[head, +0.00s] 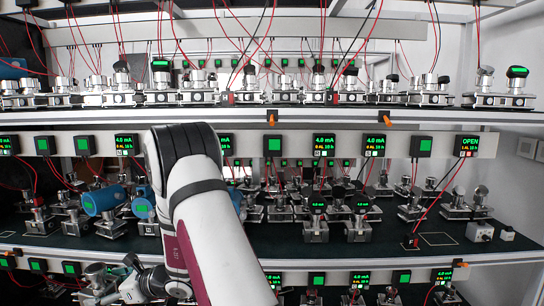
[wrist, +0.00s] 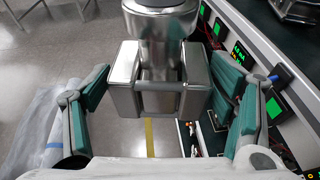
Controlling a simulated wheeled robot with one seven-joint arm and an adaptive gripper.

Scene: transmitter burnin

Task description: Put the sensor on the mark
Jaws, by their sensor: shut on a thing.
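My gripper (wrist: 160,78) is shut on a shiny metal sensor (wrist: 158,28), with a green-padded finger on each side of its blocky base. The sensor has a round neck and head at the top of the wrist view. In the head view my gripper (head: 133,277) is low at the left, in front of the rack, partly hidden by my arm; I cannot clearly separate the held sensor from the units behind. A thin pale square outline on the dark middle shelf, apparently the mark (head: 438,239), is at the right and looks empty.
The middle shelf (head: 340,246) holds several metal sensors and blue-bodied transmitters (head: 103,200). Red wires hang above. A display reads OPEN (head: 467,144). The wrist view shows open floor (wrist: 50,50).

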